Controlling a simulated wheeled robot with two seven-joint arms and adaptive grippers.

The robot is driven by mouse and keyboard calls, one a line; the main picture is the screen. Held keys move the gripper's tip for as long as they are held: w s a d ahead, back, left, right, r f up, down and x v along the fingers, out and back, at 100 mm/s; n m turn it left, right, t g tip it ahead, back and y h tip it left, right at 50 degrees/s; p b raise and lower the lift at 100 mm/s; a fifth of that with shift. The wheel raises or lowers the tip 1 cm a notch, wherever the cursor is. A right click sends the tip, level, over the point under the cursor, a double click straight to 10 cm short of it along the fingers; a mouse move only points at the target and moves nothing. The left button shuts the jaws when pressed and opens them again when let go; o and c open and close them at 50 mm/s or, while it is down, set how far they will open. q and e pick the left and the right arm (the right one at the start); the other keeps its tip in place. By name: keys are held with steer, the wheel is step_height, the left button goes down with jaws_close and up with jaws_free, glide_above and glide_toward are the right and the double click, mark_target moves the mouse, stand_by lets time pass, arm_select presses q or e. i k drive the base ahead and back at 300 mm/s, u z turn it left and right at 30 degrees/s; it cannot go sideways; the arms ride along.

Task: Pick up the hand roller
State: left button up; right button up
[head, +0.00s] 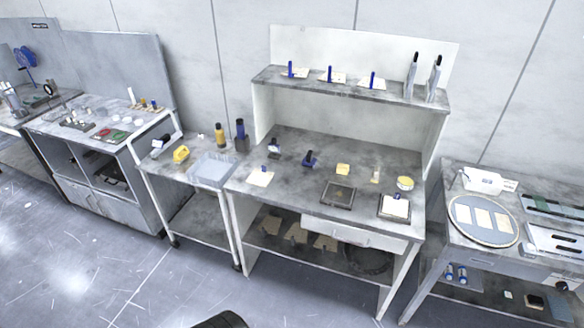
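Neither of my grippers is in view. I cannot tell for sure which object is the hand roller. A small dark-blue tool (309,158) lies on the middle bench top, left of centre, and may be the roller; its details are too small to read.
A raised shelf (345,90) stands behind. A side cart (165,170) is left, a platen bench (450,245) right. Floor (170,290) in front is open.

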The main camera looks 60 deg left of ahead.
mark_target(308, 159)
steer(key=u, duration=1.35)
